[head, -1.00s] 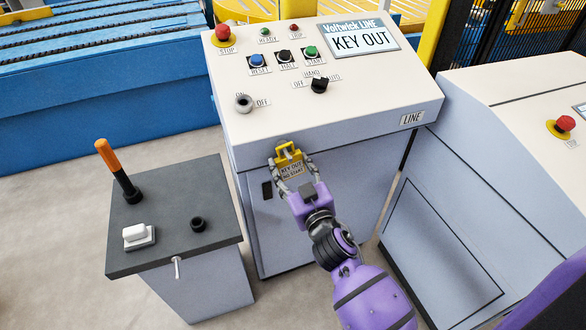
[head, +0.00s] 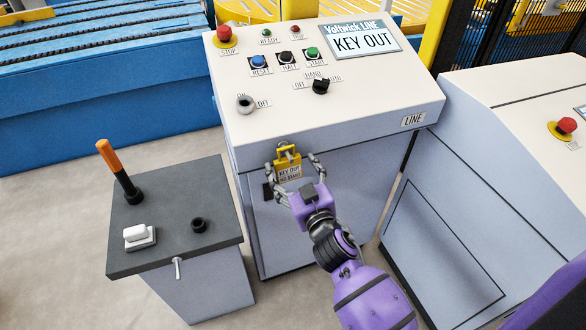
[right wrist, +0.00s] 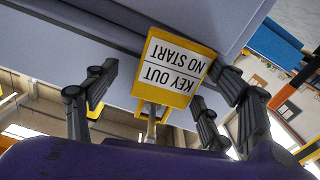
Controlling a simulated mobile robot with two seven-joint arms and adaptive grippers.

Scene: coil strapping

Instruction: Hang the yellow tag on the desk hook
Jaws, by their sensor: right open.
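The yellow tag (head: 288,166) with a white "KEY OUT NO START" label hangs at the front of the desk, just under its front edge. My left gripper is not in view.
The sloped desk (head: 290,115) carries buttons, a key switch (head: 244,103) and a "KEY OUT" display (head: 360,42). A low dark-topped stand (head: 170,225) at left holds an orange-handled tool (head: 118,170) and a white block (head: 137,236). Another console (head: 520,130) stands at right.

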